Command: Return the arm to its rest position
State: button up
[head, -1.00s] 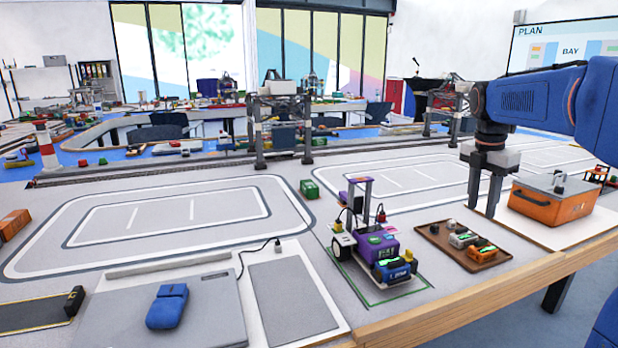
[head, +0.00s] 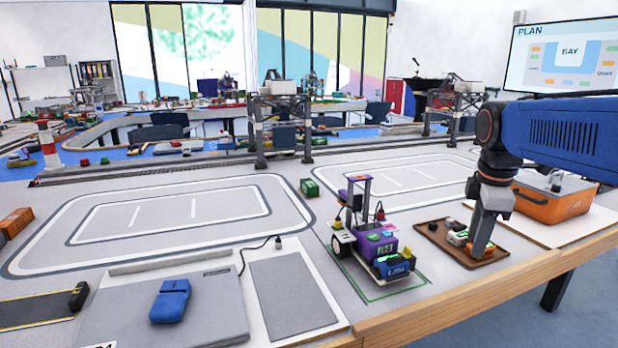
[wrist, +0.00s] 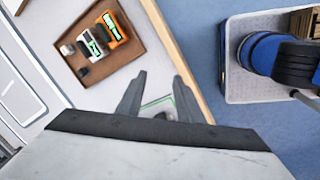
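My gripper (head: 484,228) hangs at the right in the head view, in front of part of the brown tray (head: 430,236). In the wrist view its two dark fingers (wrist: 160,77) stand apart with nothing held between them. A pale patch with a green outline shows beyond them near the table edge. The tray in the wrist view (wrist: 112,72) lies at the upper left, clear of the fingers. It holds a white-green block (wrist: 92,44), an orange block (wrist: 115,28) and small grey pieces. My arm reaches in from the right.
A purple model vehicle (head: 378,240) with a blue block (head: 394,267) stands left of the tray. An orange case (head: 550,205) sits behind the gripper, partly hidden by my arm. A blue object (head: 170,300) lies on the grey panel at front left. The wooden table edge runs at front right.

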jog(key=s+a+f+m+t, duration=0.1)
jog(key=s+a+f+m, duration=0.2)
jog(key=s+f+m, duration=0.4)
jog(key=s+a+f+m+t+y, duration=0.1)
jog(key=s+a+f+m, duration=0.3)
jog(key=s, duration=0.7)
notch_tip(320, 180, down, 3)
jog(key=m, duration=0.3)
jog(key=shift+s+a+r+t, duration=0.15)
jog(key=shift+s+a+t, duration=0.05)
jog(key=shift+s+t, duration=0.2)
